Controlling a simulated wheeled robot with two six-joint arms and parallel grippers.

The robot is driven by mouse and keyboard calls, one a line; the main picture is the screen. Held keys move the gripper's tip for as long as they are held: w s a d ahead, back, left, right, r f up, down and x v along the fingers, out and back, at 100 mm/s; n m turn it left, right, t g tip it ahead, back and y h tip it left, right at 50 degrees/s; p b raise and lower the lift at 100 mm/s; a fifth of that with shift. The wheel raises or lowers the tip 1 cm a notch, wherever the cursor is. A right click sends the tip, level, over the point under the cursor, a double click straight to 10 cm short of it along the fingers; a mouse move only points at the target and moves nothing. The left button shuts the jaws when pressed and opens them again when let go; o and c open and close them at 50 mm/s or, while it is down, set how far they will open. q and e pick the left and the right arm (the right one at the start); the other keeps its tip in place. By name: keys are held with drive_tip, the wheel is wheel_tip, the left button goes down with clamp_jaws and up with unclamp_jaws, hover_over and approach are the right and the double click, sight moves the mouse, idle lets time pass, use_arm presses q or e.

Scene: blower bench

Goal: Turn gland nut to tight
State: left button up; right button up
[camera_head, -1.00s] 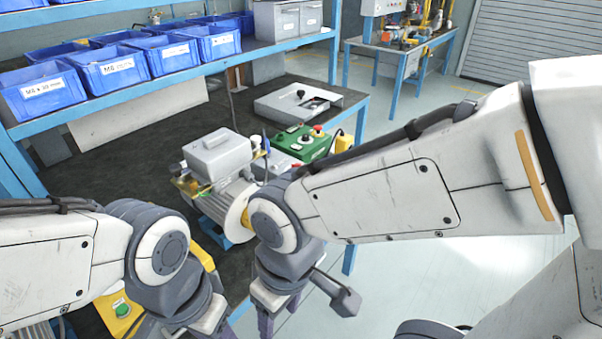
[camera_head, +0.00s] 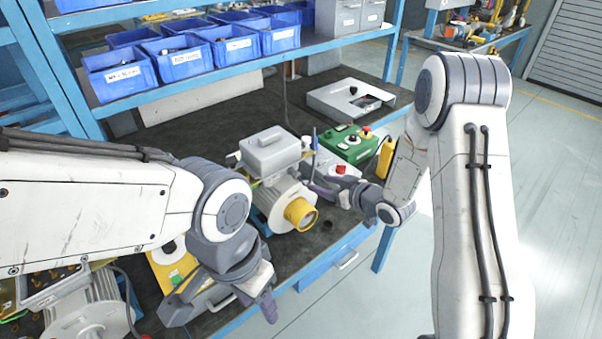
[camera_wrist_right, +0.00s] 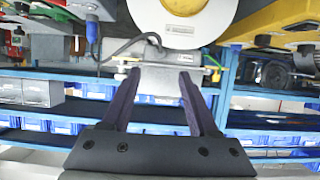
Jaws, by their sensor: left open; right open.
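The grey motor (camera_head: 280,195) with a yellow shaft cover (camera_head: 300,213) stands on the bench, its grey terminal box (camera_head: 270,150) on top. I cannot clearly pick out the gland nut; a small pale fitting (camera_head: 306,143) shows at the box's right side. My right gripper (camera_head: 311,178) is open beside the motor, below that fitting. In the right wrist view, its two purple fingers (camera_wrist_right: 158,72) stand apart, with the grey box (camera_wrist_right: 158,82) seen beyond and between them. Nothing is held. My left gripper (camera_head: 222,310) is open and empty near the bench's front edge.
A green control box (camera_head: 345,143) with a red button stands right of the motor, near a yellow object (camera_head: 386,158). A grey tray-like fixture (camera_head: 350,98) lies behind. Blue bins (camera_head: 185,62) line the shelf. A dark cable (camera_wrist_right: 125,46) crosses the right wrist view.

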sight(298, 175)
drive_tip(key=p+x, duration=0.2)
drive_tip(key=x, duration=0.8)
drive_tip(key=shift+w+a+p, duration=0.1)
drive_tip(key=shift+w+p, duration=0.05)
drive_tip(key=shift+p, duration=0.15)
drive_tip(key=shift+r, duration=0.1)
clamp_jaws()
